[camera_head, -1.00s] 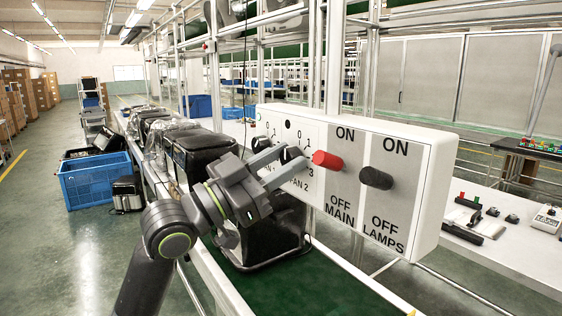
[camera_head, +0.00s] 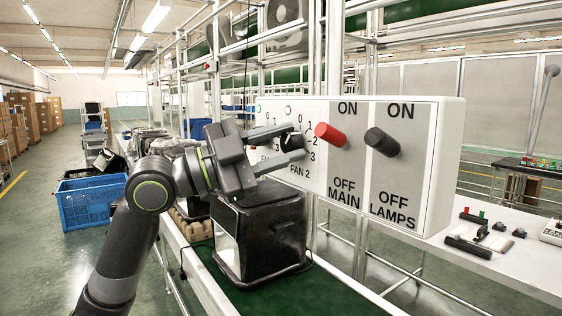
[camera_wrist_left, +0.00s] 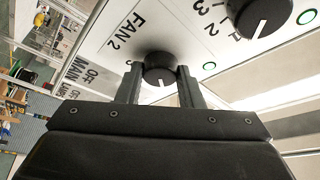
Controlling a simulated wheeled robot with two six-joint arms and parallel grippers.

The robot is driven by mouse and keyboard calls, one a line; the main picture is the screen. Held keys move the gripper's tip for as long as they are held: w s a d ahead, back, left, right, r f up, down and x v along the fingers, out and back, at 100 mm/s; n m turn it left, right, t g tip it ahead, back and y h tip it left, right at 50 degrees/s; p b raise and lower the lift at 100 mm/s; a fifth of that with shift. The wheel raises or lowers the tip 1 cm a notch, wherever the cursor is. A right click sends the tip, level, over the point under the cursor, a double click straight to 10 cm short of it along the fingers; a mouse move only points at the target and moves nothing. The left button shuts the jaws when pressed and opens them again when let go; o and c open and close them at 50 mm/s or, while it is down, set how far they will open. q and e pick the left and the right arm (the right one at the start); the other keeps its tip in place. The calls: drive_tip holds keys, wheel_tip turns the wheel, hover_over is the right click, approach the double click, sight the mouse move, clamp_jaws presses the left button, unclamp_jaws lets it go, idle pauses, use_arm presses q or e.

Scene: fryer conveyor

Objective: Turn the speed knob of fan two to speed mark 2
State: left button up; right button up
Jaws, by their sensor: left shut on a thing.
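The white control panel (camera_head: 447,150) carries a black fan two speed knob (camera_head: 291,139) above the label FAN 2, with marks 0 to 3 around it. My left gripper (camera_head: 297,149) is at this knob, its fingers on either side. In the left wrist view my left gripper (camera_wrist_left: 158,84) is shut on the fan two knob (camera_wrist_left: 158,64). The knob's white pointer line faces the gripper's body in that view. The fingers hide marks there, so I cannot tell which mark it faces. My right gripper is not in view.
The red MAIN knob (camera_head: 330,135) and the black LAMPS knob (camera_head: 382,142) sit right of fan two. The fan one knob (camera_wrist_left: 262,14) is close by in the left wrist view. A black fryer (camera_head: 262,235) stands on the green conveyor (camera_head: 320,293) below.

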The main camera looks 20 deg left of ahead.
use_arm(q)
drive_tip(key=m+g, duration=0.1)
drive_tip(key=m, duration=0.3)
drive_tip(key=shift+g, duration=0.3)
drive_tip(key=m+y, duration=0.1)
drive_tip(key=m, duration=0.1)
drive_tip(key=m+g, duration=0.1)
drive_tip(key=m, duration=0.1)
drive_tip(key=shift+r+m+y, duration=0.1)
drive_tip(key=shift+m+y, duration=0.3)
drive_tip(key=o, duration=1)
drive_tip(key=shift+c, duration=0.2)
drive_tip(key=shift+a, duration=0.1)
